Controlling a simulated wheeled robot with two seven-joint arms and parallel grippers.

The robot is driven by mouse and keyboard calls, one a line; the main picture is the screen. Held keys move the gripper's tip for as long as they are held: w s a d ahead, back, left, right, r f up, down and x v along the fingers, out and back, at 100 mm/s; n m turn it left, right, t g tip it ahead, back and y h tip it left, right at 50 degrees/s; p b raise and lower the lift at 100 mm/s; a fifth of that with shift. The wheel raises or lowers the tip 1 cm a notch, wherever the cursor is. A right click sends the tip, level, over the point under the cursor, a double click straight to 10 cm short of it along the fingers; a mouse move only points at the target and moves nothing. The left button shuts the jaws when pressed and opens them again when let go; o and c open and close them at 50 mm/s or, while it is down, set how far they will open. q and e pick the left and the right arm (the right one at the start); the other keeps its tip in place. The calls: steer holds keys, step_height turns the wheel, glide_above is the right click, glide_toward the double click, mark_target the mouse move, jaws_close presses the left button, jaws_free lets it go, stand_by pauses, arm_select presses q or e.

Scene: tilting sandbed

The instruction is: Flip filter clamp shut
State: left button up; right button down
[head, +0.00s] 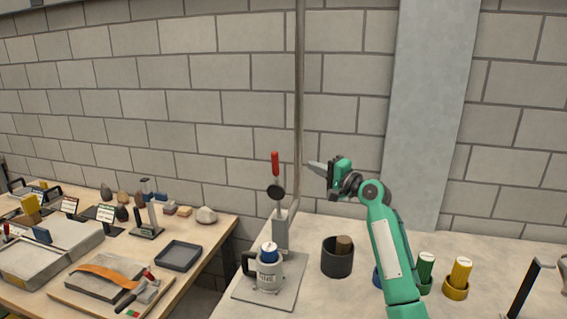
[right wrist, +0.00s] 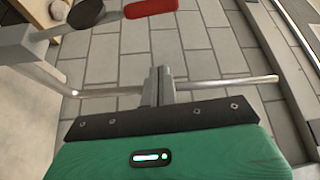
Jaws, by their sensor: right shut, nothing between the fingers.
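The filter clamp stands on a grey base plate (head: 283,296), with its red handle (head: 275,163) pointing straight up. A black round part (head: 275,191) sits below the handle, on a grey upright bracket (head: 283,226). A grey canister with a blue top (head: 269,252) stands on the plate in front of the bracket. My right gripper (head: 316,165) is shut and empty, to the right of the red handle and apart from it. The right wrist view shows the shut fingers (right wrist: 158,84), with the red handle (right wrist: 150,9) and black part (right wrist: 87,13) beyond them. My left gripper is out of view.
A dark cup (head: 337,262) with a brown plug stands right of the plate. Green (head: 425,268) and yellow (head: 460,273) cylinders stand farther right. A thin metal pole (head: 299,100) rises behind the clamp. A second table with trays and tools (head: 100,255) is at left.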

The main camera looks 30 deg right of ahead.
steer(key=w+a+r+p, duration=0.15)
steer(key=w+p, duration=0.25)
steer(key=w, duration=0.6)
arm_select(q)
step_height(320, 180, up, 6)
steer(key=p, duration=0.2)
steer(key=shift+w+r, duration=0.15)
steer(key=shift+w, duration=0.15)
arm_select(e)
steer(key=a, duration=0.1)
steer(key=s+a+f, duration=0.1)
steer(key=a, duration=0.2)
steer(key=shift+s+f, duration=0.3)
steer(key=shift+s, duration=0.1)
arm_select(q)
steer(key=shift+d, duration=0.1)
